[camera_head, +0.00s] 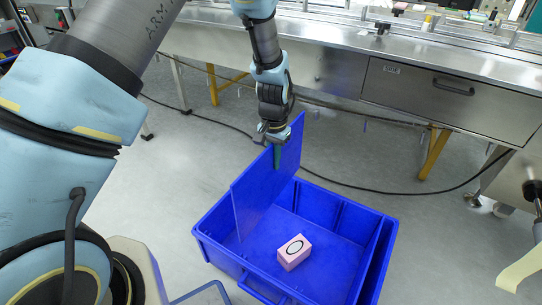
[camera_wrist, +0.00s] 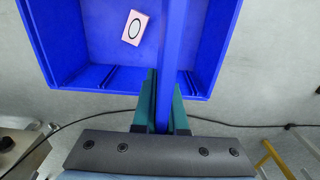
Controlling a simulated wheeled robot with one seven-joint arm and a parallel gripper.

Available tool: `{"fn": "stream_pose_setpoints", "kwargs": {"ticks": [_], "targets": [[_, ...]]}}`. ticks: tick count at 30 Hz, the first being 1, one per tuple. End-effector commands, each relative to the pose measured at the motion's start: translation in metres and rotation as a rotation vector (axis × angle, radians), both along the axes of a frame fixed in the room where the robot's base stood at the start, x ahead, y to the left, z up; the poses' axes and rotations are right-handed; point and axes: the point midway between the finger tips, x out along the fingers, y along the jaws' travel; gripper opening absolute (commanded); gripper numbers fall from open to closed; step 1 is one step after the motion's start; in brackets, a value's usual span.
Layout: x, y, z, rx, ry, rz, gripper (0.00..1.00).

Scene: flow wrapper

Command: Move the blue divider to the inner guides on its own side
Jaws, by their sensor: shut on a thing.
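The blue divider (camera_head: 262,188) is an upright flat panel standing well above the rim of the blue crate (camera_head: 222,258). Its lower part is inside the crate's left side; whether its edges sit in guides is hidden. My gripper (camera_head: 277,157) is shut on the divider's far upper edge. In the wrist view the teal fingers (camera_wrist: 165,108) flank the divider (camera_wrist: 173,45), seen edge-on. Guide ribs (camera_wrist: 97,77) show on the crate wall left of the divider, and more ribs (camera_wrist: 198,83) lie to its right.
A pink box (camera_head: 294,252) with a black oval lies on the crate floor, to the right of the divider. It also shows in the wrist view (camera_wrist: 135,27). A steel bench (camera_head: 330,75) with a drawer stands behind. A black cable (camera_head: 370,190) runs across the floor behind the crate.

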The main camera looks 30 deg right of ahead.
Motion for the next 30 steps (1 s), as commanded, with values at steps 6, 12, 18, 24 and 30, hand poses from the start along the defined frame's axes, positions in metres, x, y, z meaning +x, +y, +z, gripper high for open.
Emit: {"fn": "stream_pose_setpoints", "kwargs": {"ticks": [6,12,18,24,30], "targets": [[0.000,0.000,-0.015,-0.001,0.000,0.000,0.00],[0.001,0.000,-0.026,-0.001,0.000,0.000,0.00],[0.001,0.000,-0.038,-0.001,0.000,0.000,0.00],[0.001,0.000,-0.044,-0.002,-0.001,0.000,0.00],[0.001,0.000,-0.044,-0.001,0.000,0.000,0.00]]}}
